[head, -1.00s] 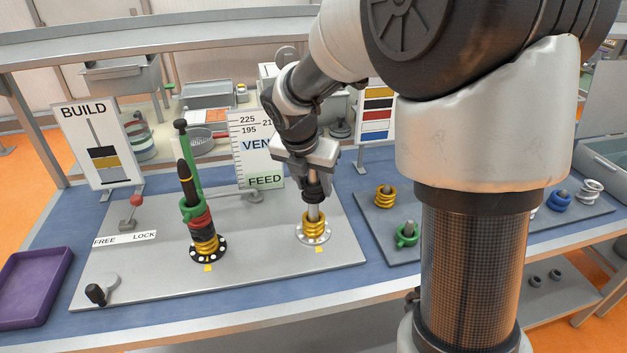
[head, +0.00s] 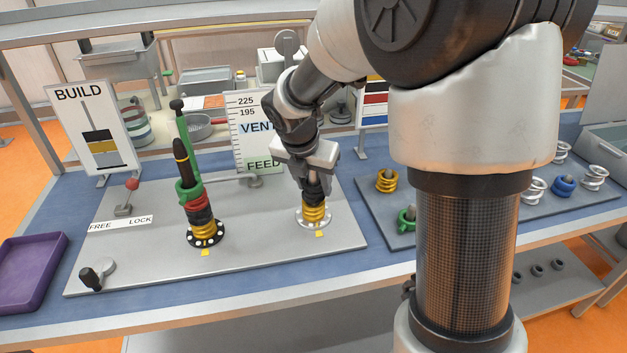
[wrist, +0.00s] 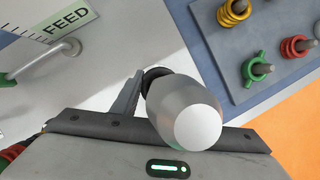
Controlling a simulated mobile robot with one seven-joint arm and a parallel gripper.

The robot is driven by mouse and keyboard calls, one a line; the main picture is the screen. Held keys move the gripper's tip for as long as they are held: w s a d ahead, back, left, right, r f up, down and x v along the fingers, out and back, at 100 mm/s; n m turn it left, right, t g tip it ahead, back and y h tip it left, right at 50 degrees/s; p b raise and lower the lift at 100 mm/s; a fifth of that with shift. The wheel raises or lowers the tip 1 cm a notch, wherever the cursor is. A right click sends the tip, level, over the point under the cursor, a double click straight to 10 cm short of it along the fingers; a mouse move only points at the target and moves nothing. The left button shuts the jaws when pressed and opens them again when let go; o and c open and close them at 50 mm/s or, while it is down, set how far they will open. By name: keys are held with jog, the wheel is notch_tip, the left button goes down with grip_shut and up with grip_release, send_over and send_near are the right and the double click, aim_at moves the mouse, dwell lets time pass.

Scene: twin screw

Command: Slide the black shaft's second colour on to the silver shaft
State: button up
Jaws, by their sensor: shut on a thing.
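The silver shaft (wrist: 198,128) stands upright; its pale tip shows large in the wrist view. My gripper (head: 311,178) is around its upper part, shut on a black element (head: 314,190), which is threaded on the shaft. A gold element (head: 315,214) sits at the shaft's foot, just below the black one; I cannot tell whether they touch. In the wrist view the black element (wrist: 157,75) is partly hidden by the shaft tip. The black shaft (head: 182,160), at left, carries green, red, black and gold elements (head: 203,233) from top to bottom.
A BUILD sign (head: 92,130) and a VENT/FEED scale board (head: 250,130) stand behind the grey plate (head: 140,262). A green rod (head: 182,125) rises beside the black shaft. A purple tray (head: 28,268) is at left. Spare coloured elements (head: 387,180) stand on pegs at right.

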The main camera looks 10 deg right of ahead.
jog(key=shift+f, duration=0.6)
jog(key=o, duration=1.3)
jog(key=shift+o, duration=0.2)
jog(key=p+v, duration=0.3)
jog(key=v, duration=1.4)
jog(key=shift+r, duration=0.3)
